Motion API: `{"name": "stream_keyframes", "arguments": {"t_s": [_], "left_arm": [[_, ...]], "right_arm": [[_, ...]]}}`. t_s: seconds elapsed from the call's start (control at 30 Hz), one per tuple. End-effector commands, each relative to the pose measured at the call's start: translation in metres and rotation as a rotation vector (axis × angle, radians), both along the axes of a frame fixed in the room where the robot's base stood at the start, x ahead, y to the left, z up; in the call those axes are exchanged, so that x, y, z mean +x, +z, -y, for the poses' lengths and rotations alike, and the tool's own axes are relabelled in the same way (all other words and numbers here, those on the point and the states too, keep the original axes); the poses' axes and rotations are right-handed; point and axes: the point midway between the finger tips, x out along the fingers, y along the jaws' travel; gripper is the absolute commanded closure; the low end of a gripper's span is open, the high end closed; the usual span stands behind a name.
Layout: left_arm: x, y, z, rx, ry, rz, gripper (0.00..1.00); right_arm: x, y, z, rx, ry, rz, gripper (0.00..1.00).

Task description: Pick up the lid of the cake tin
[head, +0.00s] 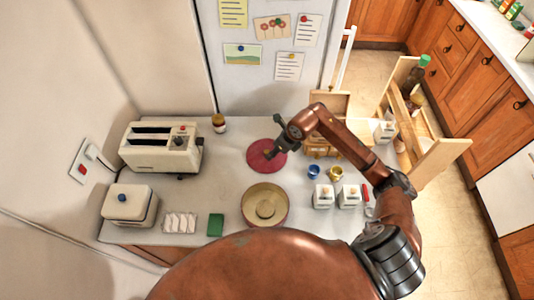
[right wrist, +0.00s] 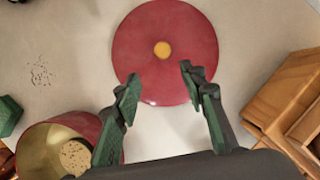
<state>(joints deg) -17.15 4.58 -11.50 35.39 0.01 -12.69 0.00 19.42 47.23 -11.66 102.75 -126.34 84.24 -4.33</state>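The red round lid (head: 256,163) lies flat on the grey counter, apart from the tin and beyond it. In the right wrist view the lid (right wrist: 145,30) shows a yellow knob (right wrist: 162,49) at its centre. The cake tin (head: 249,212) stands open with a round pale thing inside; its red side and pale inside also show in the right wrist view (right wrist: 36,140). My right gripper (right wrist: 160,82) is open and empty above the lid's near edge, with the knob ahead of its fingertips. In the head view it (head: 270,154) hides part of the lid. My left gripper is not in view.
A toaster (head: 160,150), a white lidded canister (head: 128,203) and a green block (head: 215,225) are on the left. Blue (head: 313,171) and yellow (head: 335,173) pots, white jars (head: 323,196) and a wooden box (head: 325,140) stand to the right.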

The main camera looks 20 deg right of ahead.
Motion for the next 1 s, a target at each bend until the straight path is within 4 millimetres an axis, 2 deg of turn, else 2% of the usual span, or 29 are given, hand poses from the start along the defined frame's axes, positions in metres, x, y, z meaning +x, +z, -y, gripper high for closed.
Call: {"name": "stream_keyframes", "arguments": {"t_s": [0.13,0.27,0.37,0.5,0.57,0.67,0.8,1.0], "left_arm": [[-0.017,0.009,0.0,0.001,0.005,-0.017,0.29],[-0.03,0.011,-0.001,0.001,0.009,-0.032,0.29],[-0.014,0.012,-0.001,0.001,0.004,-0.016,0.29],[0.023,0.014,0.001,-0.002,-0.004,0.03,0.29],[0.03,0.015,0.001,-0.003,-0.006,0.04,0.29],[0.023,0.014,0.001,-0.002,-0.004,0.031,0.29],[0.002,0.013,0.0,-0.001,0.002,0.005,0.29],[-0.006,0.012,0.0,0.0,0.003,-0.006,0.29]], "right_arm": [[0.025,-0.02,-0.007,0.007,0.0,-0.013,0.62],[0.034,-0.037,-0.009,0.005,0.0,-0.013,0.62],[0.035,-0.043,-0.009,0.004,-0.002,-0.011,0.62],[0.034,-0.045,-0.008,0.002,-0.002,-0.01,0.62],[0.035,-0.046,-0.008,0.002,-0.001,-0.011,0.62],[0.036,-0.046,-0.009,0.002,0.0,-0.012,0.66],[0.035,-0.046,-0.008,0.002,-0.001,-0.011,0.76],[0.035,-0.046,-0.008,0.002,-0.002,-0.012,0.89]]}}
